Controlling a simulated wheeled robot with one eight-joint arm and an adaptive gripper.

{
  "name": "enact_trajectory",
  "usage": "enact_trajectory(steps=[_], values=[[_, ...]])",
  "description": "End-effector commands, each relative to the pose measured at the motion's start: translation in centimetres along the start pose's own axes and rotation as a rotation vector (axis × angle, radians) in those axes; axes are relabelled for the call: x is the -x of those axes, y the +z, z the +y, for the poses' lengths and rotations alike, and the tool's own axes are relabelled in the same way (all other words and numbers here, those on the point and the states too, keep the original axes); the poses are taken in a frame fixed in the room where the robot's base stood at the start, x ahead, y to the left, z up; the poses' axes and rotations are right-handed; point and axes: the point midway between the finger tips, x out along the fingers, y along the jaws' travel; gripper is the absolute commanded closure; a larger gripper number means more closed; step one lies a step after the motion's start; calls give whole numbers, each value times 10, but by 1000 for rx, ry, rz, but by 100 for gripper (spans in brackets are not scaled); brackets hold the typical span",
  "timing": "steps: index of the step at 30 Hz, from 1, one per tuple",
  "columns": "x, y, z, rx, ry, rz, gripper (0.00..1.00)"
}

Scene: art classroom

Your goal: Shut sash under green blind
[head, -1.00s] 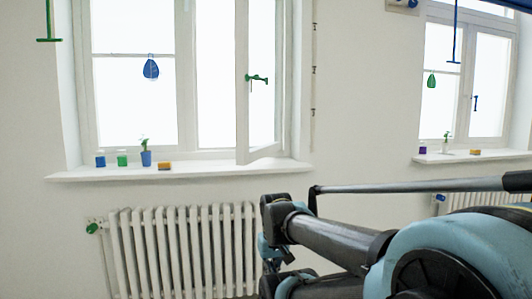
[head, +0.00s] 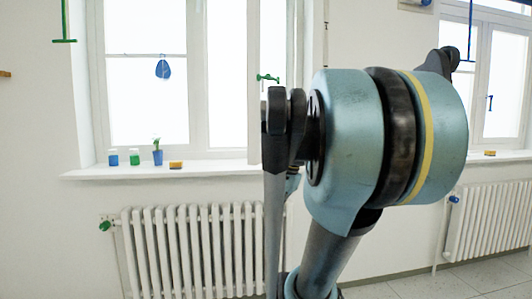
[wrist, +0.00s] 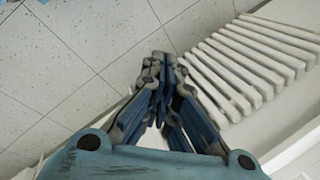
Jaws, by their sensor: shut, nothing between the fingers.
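The sash (head: 252,60) with a green handle (head: 267,77) is in the right half of the left window. It stood swung out into the room a second ago; now my arm hides its lower right part, so its exact angle is hard to tell. A green T-shaped pull (head: 64,40) hangs at the top left beside this window; the blind itself is out of view. My gripper (wrist: 166,62) is shut and empty in the wrist view, over the floor near a radiator. I cannot make out its fingers in the head view.
The sill (head: 150,172) bears small jars, a potted plant (head: 157,155) and an orange-brown block (head: 176,165). A white radiator (head: 190,245) stands below and also shows in the wrist view (wrist: 250,60). A second window (head: 500,80) is at the right, with a blue pull (head: 471,30).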

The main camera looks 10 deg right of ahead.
Motion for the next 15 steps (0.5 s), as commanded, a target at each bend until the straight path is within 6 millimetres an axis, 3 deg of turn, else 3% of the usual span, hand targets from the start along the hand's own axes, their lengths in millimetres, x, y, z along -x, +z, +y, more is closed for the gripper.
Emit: enact_trajectory(steps=[6,15], values=[[58,-64,-63,-394,-100,-75,100],[131,-166,-128,-917,-219,-221,100]])
